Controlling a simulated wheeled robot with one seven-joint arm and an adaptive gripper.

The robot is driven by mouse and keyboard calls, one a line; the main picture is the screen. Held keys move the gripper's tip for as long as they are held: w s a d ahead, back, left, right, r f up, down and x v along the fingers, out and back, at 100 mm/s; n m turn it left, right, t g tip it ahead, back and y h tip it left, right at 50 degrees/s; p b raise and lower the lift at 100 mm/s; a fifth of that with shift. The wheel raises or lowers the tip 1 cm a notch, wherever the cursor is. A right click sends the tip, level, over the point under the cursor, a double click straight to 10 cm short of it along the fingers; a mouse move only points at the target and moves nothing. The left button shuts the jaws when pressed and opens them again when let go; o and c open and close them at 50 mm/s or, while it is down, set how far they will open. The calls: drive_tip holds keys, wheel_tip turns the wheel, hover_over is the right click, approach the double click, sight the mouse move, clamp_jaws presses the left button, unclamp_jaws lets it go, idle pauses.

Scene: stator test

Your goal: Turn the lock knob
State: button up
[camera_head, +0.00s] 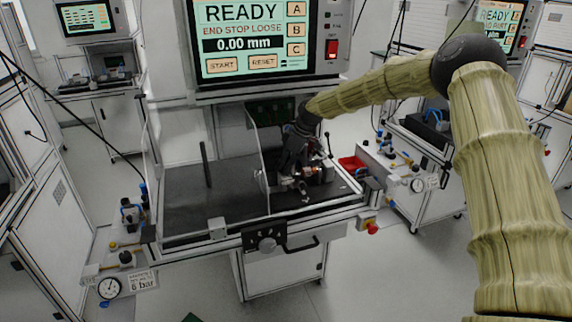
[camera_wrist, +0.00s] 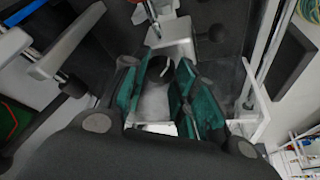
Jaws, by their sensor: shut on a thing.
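In the wrist view, my gripper (camera_wrist: 158,78) has its teal-padded fingers on both sides of a dark, rounded part, which I take to be the lock knob (camera_wrist: 157,68). The fingers are closed on it and hide much of its sides. A pale grey block lies beyond it. The knob cannot be made out there.
A screen (camera_head: 262,40) reading READY, END STOP LOOSE and 0.00 mm hangs above the bench. A black post (camera_head: 206,164) stands on the left half, which is otherwise mostly clear. A red bin (camera_head: 352,164) sits right of my gripper.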

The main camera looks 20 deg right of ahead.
idle(0.3)
drive_tip(key=o, duration=1)
drive_tip(key=v, duration=1.2)
drive_tip(key=shift+w, duration=0.15)
